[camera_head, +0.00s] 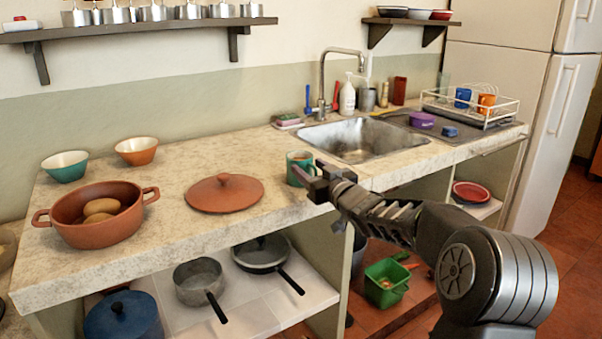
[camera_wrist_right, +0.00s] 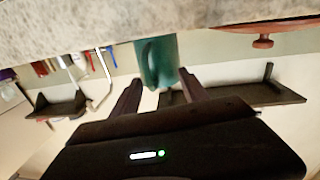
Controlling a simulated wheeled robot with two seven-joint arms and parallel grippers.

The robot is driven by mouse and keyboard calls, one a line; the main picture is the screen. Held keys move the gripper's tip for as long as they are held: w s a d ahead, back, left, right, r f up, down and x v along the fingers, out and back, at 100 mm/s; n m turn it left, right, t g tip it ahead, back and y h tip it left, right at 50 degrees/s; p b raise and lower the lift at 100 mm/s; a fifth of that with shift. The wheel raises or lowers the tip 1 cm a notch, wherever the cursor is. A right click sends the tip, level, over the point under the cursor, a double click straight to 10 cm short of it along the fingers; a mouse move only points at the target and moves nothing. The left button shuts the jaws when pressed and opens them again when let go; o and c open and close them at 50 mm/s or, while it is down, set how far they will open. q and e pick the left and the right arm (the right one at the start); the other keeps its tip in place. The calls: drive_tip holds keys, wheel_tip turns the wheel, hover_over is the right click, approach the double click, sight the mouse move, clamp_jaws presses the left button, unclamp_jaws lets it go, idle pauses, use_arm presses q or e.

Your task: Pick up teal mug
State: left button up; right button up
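The teal mug (camera_head: 297,172) stands upright on the stone counter near its front edge, between the terracotta lid and the sink. My right gripper (camera_head: 311,172) is at the mug's right front side and partly covers it. In the right wrist view, which is upside down, the mug (camera_wrist_right: 160,55) is ahead of the two fingers of my right gripper (camera_wrist_right: 158,78). The fingers are apart, one toward each side of the mug, with its handle facing them. I cannot tell whether they touch it. My left gripper is not in view.
The terracotta lid (camera_head: 225,193) lies left of the mug, and a pot (camera_head: 98,235) stands further left. The sink (camera_head: 362,140) is behind and to the right. A dish rack (camera_head: 490,118) holds a blue and an orange cup. Bare counter lies between pot and lid.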

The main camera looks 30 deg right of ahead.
clamp_jaws()
idle(0.3)
idle(0.8)
